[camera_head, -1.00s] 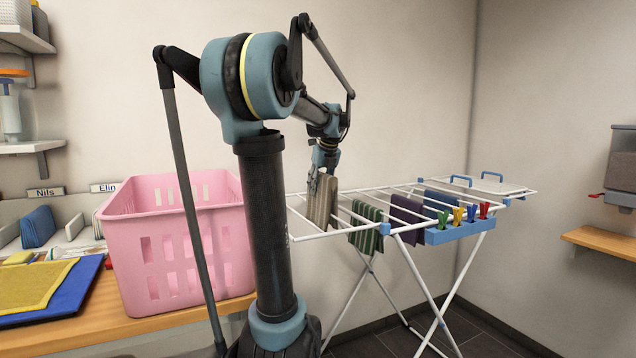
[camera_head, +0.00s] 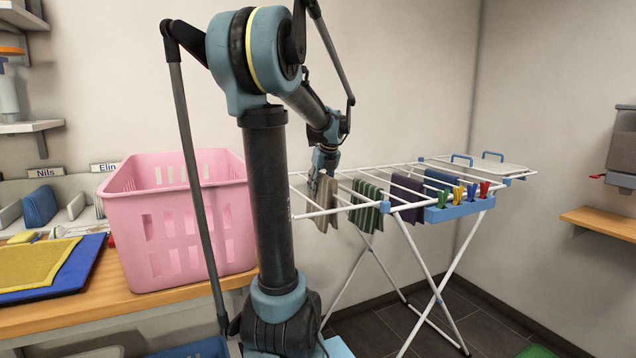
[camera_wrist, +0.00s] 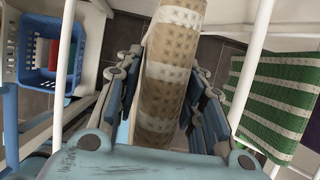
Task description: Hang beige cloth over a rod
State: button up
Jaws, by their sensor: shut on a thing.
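The beige checked cloth (camera_head: 326,208) hangs from my gripper (camera_head: 321,180) at the left end of the white drying rack (camera_head: 404,168). In the wrist view the cloth (camera_wrist: 172,72) is folded and runs between the two fingers of my gripper (camera_wrist: 165,105), which is shut on it. White rods pass on both sides, a left rod (camera_wrist: 66,65) and a right rod (camera_wrist: 251,62). Whether the cloth rests on a rod is hidden by the fingers.
A green-striped cloth (camera_head: 367,205) hangs to the right; it also shows in the wrist view (camera_wrist: 275,98). A purple cloth (camera_head: 407,205) and blue peg tray (camera_head: 459,209) are further right. A pink basket (camera_head: 180,225) stands on the wooden counter (camera_head: 150,301) at left.

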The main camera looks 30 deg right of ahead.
aim_at(324, 174)
jog(key=shift+f, duration=1.95)
jog(key=o, duration=1.2)
jog(key=v, duration=1.1)
jog(key=shift+s+r, duration=0.15)
jog(key=shift+r, duration=0.25)
